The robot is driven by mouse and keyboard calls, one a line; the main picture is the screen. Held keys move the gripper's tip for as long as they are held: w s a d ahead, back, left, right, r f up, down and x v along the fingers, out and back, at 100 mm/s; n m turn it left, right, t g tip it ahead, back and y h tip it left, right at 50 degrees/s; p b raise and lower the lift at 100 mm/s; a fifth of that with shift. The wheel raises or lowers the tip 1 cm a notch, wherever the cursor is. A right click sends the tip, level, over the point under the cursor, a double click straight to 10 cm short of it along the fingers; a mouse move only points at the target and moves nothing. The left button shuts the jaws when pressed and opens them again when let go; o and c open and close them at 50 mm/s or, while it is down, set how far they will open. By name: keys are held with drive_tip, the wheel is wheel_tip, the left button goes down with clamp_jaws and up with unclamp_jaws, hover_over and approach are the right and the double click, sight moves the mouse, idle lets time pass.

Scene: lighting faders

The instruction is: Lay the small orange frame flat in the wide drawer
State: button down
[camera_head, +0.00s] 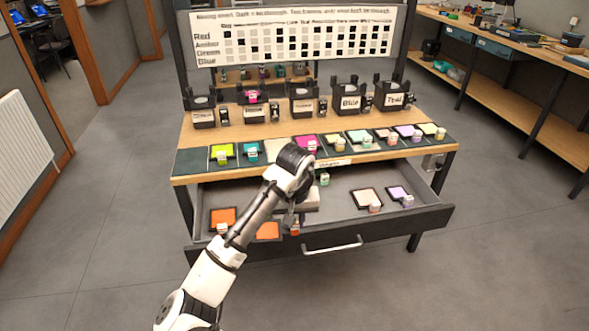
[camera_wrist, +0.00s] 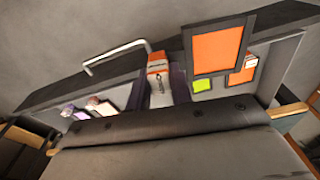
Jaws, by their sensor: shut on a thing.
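The small orange frame (camera_head: 267,231) has a dark border and an orange-and-white block at one side (camera_head: 295,229). My gripper (camera_head: 292,218) is shut on that block, over the front of the wide drawer (camera_head: 440,214). In the wrist view the frame (camera_wrist: 217,50) hangs out to the right of my gripper (camera_wrist: 158,92) and overlaps the drawer front. It looks roughly level; whether it touches the drawer floor I cannot tell. The drawer is pulled open. My wrist hides part of its middle.
Another orange frame (camera_head: 222,217) lies at the drawer's left end. A pale frame (camera_head: 366,197) and a lilac one (camera_head: 398,193) lie at the right. The drawer handle (camera_head: 333,246) sticks out in front. Several coloured frames line the bench top (camera_head: 285,118) above.

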drive_tip(key=s+f, duration=0.3)
drive_tip(key=f, duration=0.6)
drive_tip(key=s+f+m, duration=0.1)
drive_tip(key=s+f, duration=0.2)
drive_tip(key=f, duration=0.6)
drive_tip(key=shift+d+f, duration=0.15)
drive_tip(key=shift+d, duration=0.2)
